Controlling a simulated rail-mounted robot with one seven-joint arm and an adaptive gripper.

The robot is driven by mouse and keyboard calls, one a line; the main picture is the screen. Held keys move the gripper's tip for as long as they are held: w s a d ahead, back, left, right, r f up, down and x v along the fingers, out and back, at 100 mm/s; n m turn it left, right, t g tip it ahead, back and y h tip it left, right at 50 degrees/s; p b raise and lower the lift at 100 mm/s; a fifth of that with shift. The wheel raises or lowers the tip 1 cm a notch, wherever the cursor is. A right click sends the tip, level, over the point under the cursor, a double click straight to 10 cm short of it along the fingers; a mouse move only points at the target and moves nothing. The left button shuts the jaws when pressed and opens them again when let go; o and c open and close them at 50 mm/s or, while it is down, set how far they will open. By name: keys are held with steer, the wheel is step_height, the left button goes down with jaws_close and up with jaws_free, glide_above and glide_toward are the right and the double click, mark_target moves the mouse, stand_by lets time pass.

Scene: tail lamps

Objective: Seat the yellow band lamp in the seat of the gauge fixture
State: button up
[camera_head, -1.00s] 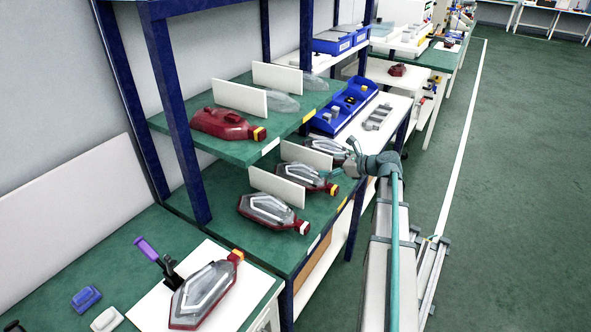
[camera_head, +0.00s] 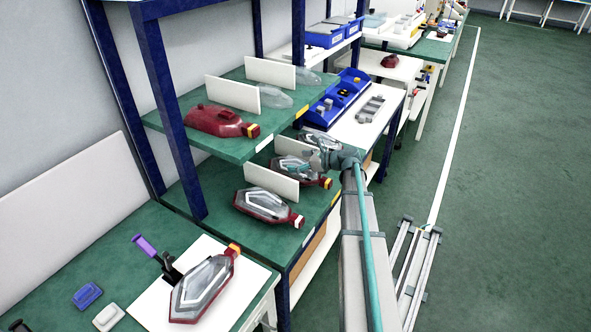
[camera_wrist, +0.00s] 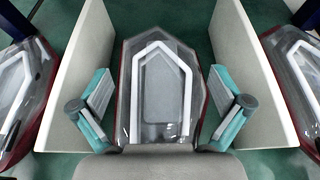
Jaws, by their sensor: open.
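A clear lamp with a dark red rim and a yellow band (camera_head: 327,183) lies in the middle bay of the lower green shelf, between two white dividers. My gripper (camera_head: 312,163) is over this lamp and hides part of it. In the wrist view the lamp (camera_wrist: 160,85) lies between the open fingers of my gripper (camera_wrist: 160,92), one finger on each side, with gaps. Its band is hidden there. On the near bench, another clear lamp (camera_head: 203,288) with an orange-yellow band lies on a white board by a purple-handled clamp (camera_head: 152,252). I cannot tell which item is the gauge fixture.
White dividers (camera_wrist: 85,85) and (camera_wrist: 245,80) stand close outside both fingers. A white-banded lamp (camera_head: 268,206) lies in the front bay. The upper shelf (camera_head: 205,150) holds a dark red yellow-banded lamp (camera_head: 215,121). A grey part (camera_head: 371,108) sits on a white table.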

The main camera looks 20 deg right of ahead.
steer(key=shift+w+a+f, duration=0.2)
steer(key=shift+w+a, duration=0.05)
steer(key=shift+w, duration=0.2)
steer(key=shift+c, duration=0.2)
